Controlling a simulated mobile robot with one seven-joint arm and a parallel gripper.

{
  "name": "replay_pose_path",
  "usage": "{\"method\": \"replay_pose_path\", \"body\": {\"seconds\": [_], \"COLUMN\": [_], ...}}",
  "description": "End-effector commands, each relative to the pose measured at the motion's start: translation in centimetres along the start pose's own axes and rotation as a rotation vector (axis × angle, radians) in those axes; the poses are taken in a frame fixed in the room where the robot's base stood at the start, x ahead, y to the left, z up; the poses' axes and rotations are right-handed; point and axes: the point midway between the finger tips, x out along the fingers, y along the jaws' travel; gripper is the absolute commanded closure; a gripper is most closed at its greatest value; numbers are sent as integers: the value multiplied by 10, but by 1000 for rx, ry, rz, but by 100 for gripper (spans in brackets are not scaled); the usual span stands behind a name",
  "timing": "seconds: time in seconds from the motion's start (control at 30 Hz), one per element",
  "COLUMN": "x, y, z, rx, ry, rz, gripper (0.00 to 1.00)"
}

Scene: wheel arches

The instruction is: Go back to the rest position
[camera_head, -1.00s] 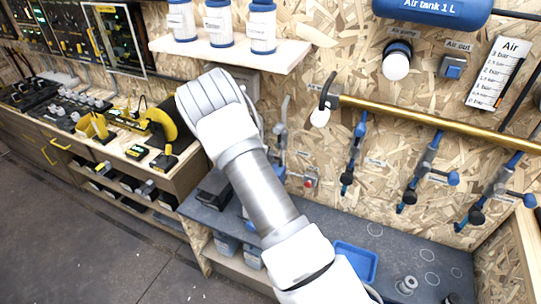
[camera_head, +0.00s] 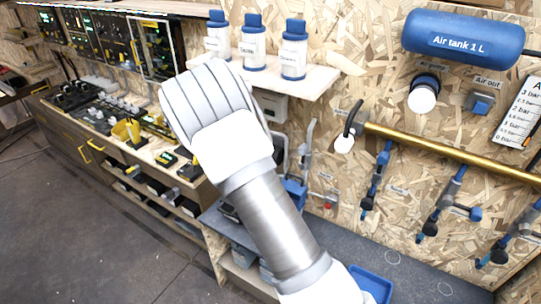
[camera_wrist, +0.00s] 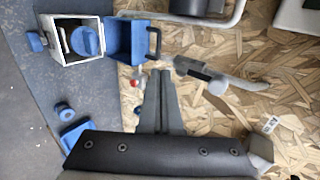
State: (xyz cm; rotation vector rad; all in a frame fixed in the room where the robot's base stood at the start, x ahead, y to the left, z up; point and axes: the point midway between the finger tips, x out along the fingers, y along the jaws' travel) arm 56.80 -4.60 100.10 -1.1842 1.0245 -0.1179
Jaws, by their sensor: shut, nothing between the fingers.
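My gripper (camera_wrist: 159,75) shows in the wrist view, its two fingers together and nothing between them. In front of it is the chipboard wall panel, with the blue-grey bench surface to the left. In the head view my white and grey arm rises from the bottom centre, and its gripper end is hidden behind the arm's own links. No part of the gripper visibly touches anything.
A shelf (camera_head: 320,84) with three blue-capped bottles is behind the arm. A brass pipe (camera_head: 450,152) with blue valves and a blue air tank (camera_head: 462,37) are at right. An open blue box (camera_wrist: 126,40) and a blue tray (camera_head: 372,284) are on the bench.

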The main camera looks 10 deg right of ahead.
Motion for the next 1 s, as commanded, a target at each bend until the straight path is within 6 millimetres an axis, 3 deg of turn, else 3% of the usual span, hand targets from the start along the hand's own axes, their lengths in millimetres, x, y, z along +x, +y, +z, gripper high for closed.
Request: {"method": "replay_pose_path", "body": {"seconds": [0.17, 0.27, 0.6, 0.8, 1.0], "x": [-4, -14, -85, -135, -187], "y": [-4, -19, -88, -107, -111], "z": [-2, -9, -73, -112, -147], "rx": [40, 181, 1165, 1745, 2297], "ry": [5, 22, 168, 278, 416], "rz": [0, 1, 8, 18, 30], "gripper": [100, 100, 100, 100, 100]}}
